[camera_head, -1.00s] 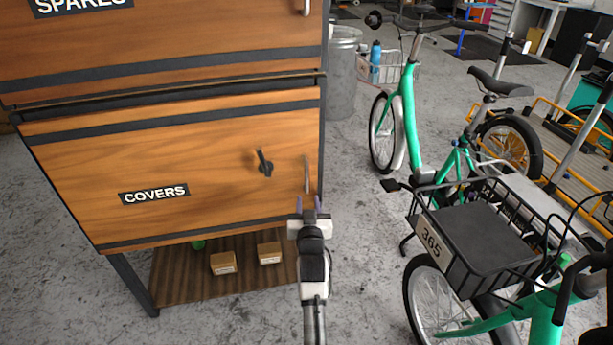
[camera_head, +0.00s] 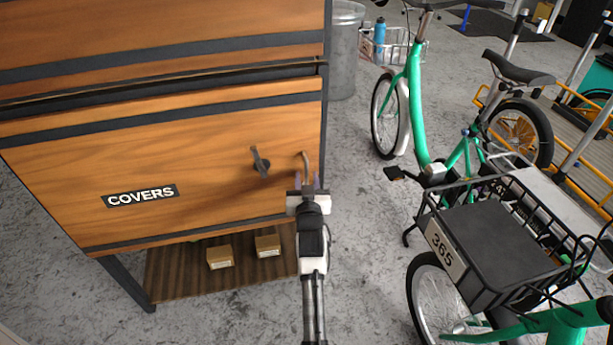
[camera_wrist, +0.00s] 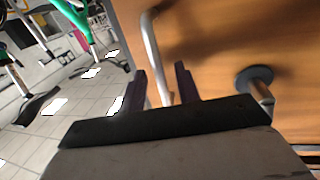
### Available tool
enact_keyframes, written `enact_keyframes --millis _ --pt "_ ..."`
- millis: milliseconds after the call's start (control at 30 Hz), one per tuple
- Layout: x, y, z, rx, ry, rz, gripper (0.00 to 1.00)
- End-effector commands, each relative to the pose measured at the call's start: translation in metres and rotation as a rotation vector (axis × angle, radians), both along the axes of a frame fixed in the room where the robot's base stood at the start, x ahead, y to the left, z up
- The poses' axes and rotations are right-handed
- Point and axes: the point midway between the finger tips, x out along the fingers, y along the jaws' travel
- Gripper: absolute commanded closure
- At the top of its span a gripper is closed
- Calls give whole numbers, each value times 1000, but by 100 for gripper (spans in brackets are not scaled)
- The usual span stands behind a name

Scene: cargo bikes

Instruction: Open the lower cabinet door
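The lower cabinet door (camera_head: 210,170) is a wood panel with dark strips and a "COVERS" label; it looks shut. A metal bar handle (camera_head: 306,160) stands upright near its right edge. In the wrist view the handle (camera_wrist: 152,45) runs down between the two fingers. A dark latch lever (camera_head: 261,162) sits left of the handle; its round base shows in the wrist view (camera_wrist: 255,82). My gripper (camera_head: 304,182) is at the handle's lower part, its fingers (camera_wrist: 161,80) open on either side of the bar. Contact with the bar cannot be told.
A shelf (camera_head: 180,275) with small boxes (camera_head: 220,257) lies below the door. A green bike with a black basket (camera_head: 490,255) stands close on the right. Another green bike (camera_head: 415,110) and a metal bin (camera_head: 343,50) are behind. Grey floor (camera_head: 365,230) is free between cabinet and bikes.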

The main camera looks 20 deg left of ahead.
Motion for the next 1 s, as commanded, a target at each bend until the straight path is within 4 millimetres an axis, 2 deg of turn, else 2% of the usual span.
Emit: enact_keyframes --millis 167,433,1000 --pt "0 0 0 0 0 0 68" --pt "0 0 0 0 0 0 100" --pt "1 -2 0 0 1 0 100"
